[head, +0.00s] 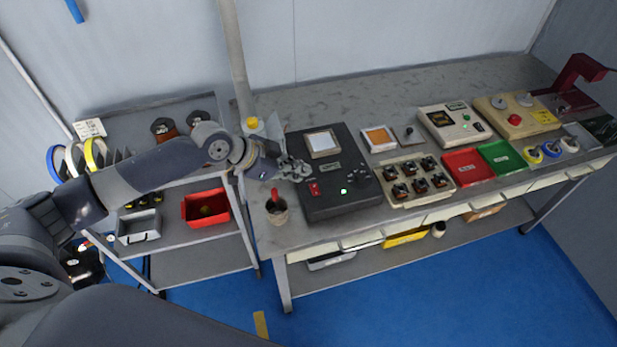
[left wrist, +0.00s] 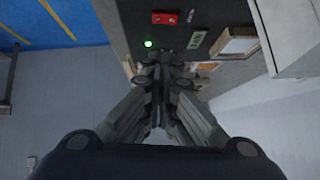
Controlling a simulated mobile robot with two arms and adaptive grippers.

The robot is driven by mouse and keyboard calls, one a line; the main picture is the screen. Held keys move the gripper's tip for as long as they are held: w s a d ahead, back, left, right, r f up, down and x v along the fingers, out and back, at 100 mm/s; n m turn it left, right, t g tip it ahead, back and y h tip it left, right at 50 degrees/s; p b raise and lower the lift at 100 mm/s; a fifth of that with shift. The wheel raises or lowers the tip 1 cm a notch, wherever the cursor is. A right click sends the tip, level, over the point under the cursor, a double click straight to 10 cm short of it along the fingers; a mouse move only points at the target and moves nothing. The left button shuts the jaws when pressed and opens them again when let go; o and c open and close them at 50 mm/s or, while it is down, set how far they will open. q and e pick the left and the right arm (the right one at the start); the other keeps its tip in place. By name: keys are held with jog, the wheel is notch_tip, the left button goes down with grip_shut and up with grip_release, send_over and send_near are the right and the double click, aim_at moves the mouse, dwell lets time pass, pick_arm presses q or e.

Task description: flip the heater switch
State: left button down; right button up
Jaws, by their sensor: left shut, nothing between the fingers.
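A black box (head: 352,207) with a pale square plate (head: 323,143) on top stands near the left end of the bench. A small red switch (head: 314,189) sits on its left front part, and it also shows in the left wrist view (left wrist: 165,18). A lit green lamp (head: 343,191) is right of the switch. My left gripper (head: 302,173) is shut and empty, over the box's left edge, a little behind the switch. In the left wrist view its fingers (left wrist: 162,62) point toward the lamp and box; contact cannot be told. My right gripper is out of view.
A cup with a red-handled tool (head: 277,210) stands left of the box. A tray of small coils (head: 418,182), red (head: 466,167) and green (head: 502,157) trays and control boxes stand to the right. A shelf cart (head: 207,268) adjoins the bench.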

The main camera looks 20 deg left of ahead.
pick_arm(q)
jog(key=v, duration=0.4)
jog(key=shift+r+b, duration=0.1)
jog(key=shift+b, duration=0.3)
jog(key=b, duration=0.1)
jog(key=w+b, duration=0.1)
jog(key=b, duration=0.1)
jog(key=shift+w+a+r, duration=0.1)
jog(key=shift+a+r, duration=0.2)
jog(key=shift+a, duration=0.1)
